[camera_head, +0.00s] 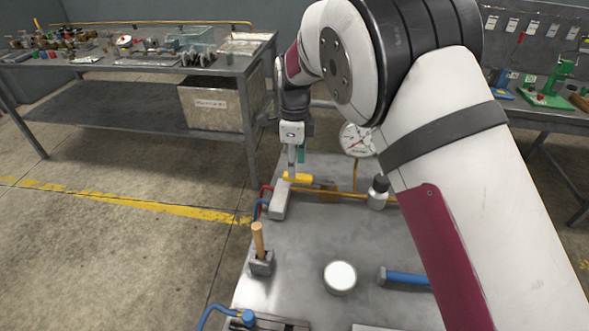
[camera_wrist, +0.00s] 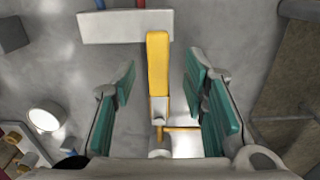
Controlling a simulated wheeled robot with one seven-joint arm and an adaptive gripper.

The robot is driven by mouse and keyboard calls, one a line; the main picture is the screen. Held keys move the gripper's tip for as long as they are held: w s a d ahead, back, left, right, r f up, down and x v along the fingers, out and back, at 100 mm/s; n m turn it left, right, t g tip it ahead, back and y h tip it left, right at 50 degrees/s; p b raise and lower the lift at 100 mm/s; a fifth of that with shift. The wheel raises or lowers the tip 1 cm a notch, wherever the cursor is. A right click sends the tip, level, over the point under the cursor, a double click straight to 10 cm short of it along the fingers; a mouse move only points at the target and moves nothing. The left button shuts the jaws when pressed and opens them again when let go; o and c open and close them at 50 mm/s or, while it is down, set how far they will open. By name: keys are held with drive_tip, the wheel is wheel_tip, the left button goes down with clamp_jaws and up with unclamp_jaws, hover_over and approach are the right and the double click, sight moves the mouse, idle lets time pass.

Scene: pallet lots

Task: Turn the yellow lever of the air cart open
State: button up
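The cart's grey metal top (camera_head: 300,243) lies below. My gripper (camera_head: 297,158) points down at the lever from above. In the wrist view, the lever (camera_wrist: 158,65) runs away from me towards the grey block (camera_wrist: 125,27). My gripper (camera_wrist: 161,78) is open there, its green pads on either side of the lever, with a gap on both sides. The lever's near end and its height relative to the pads are hard to judge.
A cluttered workbench (camera_head: 150,62) stands at the back left, another (camera_head: 540,112) at the right.

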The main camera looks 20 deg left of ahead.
wheel_tip(320, 180, up, 9)
drive_tip(key=shift+f, duration=0.15)
idle(0.4)
drive_tip(key=s+d+r+n+t+p, duration=0.1)
drive_tip(key=s+d+r+n, duration=0.15)
drive_tip(key=d+r, duration=0.5)
drive_tip(key=s+d+r+n+y, duration=0.15)
drive_tip(key=s+d+r, duration=0.25)
drive_tip(key=d, duration=0.6)
drive_tip(key=s+d+r+n+t+p, duration=0.1)
drive_tip(key=s+d+r+n, duration=0.2)
drive_tip(key=d+r, duration=0.45)
drive_tip(key=s+d+f+n+t, duration=0.1)
drive_tip(key=s+d+n, duration=0.3)
drive_tip(key=s+d, duration=0.4)
drive_tip(key=s+d+f+n+t+h, duration=0.1)
drive_tip(key=s+d+f+n, duration=0.2)
drive_tip(key=s, duration=1)
drive_tip(key=d+n, duration=0.2)
drive_tip(key=d, duration=0.3)
drive_tip(key=shift+s+f+p, duration=0.25)
drive_tip(key=shift+s+p, duration=0.15)
